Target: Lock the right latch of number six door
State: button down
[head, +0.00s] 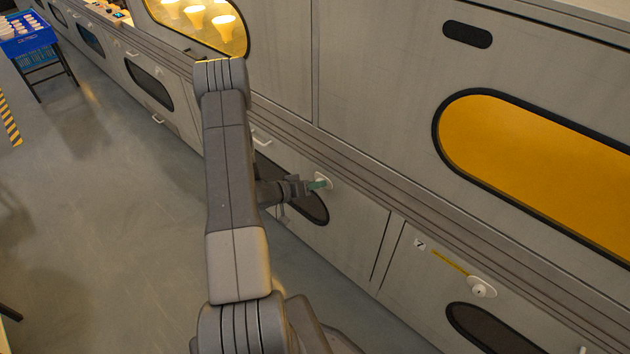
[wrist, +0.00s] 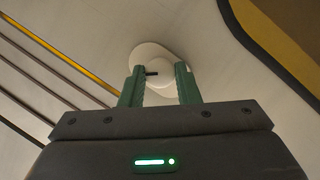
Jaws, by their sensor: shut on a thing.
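The lower door left of the door labelled 7 (head: 350,225) has a dark oval window, partly hidden by my arm; its own number is not visible. Its right latch is a white round knob on a white plate (head: 325,176), near the door's upper edge. In the wrist view the latch (wrist: 150,52) shows a short dark mark on the knob. My gripper (head: 318,185) is at this latch. Its green fingers (wrist: 160,78) stand on both sides of the knob and are shut on it. The fingers hide part of the knob.
To the right, door 7 has a white latch (head: 482,288) and a yellow stripe. An orange upper window (head: 545,165) and a lit window with bulbs (head: 200,20) are above. A blue crate (head: 28,38) stands far left.

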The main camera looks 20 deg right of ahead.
jog(key=shift+w+a+f+n+g+h+b, duration=0.1)
jog(key=shift+n+g+h+b, duration=0.4)
jog(key=shift+n, duration=0.85)
jog(key=shift+w+d+f+n+g+h+b, duration=0.15)
jog(key=shift+n+h, duration=0.55)
jog(key=shift+n, duration=0.7)
jog(key=shift+s+a+f+n+g+h+b, duration=0.15)
jog(key=shift+n+g+h+b, duration=0.35)
jog(key=shift+n, duration=0.85)
jog(key=shift+w+r, duration=0.1)
jog(key=c, duration=1.1)
grip_release()
jog(key=shift+a, duration=0.1)
jog(key=a+p, duration=0.1)
jog(key=a, duration=1.2)
jog(key=shift+a, duration=0.3)
